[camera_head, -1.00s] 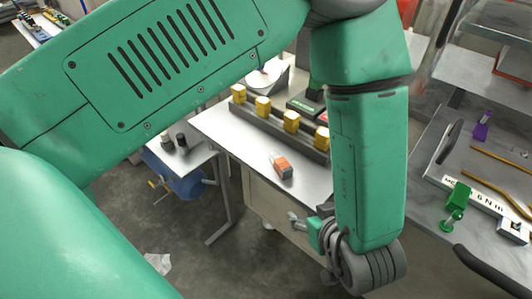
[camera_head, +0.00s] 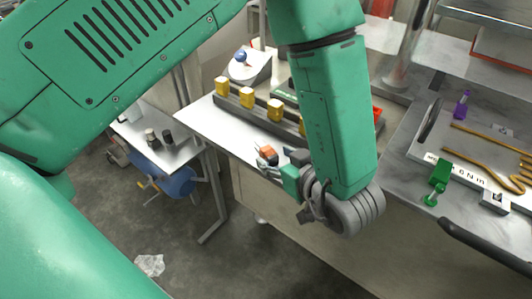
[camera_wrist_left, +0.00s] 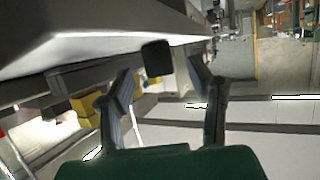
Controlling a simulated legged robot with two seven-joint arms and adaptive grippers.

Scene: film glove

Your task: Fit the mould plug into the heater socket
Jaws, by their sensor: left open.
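An orange and grey block (camera_head: 267,153), which looks like the mould plug, lies on the white table. My left gripper (camera_head: 278,163) is open and close beside it, its fingers at the table's front edge. In the left wrist view a dark squarish end (camera_wrist_left: 156,58), probably the same plug, shows between and just beyond the open fingertips (camera_wrist_left: 160,78). I cannot tell whether the fingers touch it. I cannot surely pick out the heater socket; my left forearm hides part of the table. My right gripper is not in view.
A grey rail with several yellow blocks (camera_head: 247,97) stands behind the plug. A blue-knobbed device (camera_head: 241,58) is at the back. The right bench holds a green clamp (camera_head: 440,172), a purple piece (camera_head: 462,103) and brass-coloured rods (camera_head: 480,170). Open floor lies at front left.

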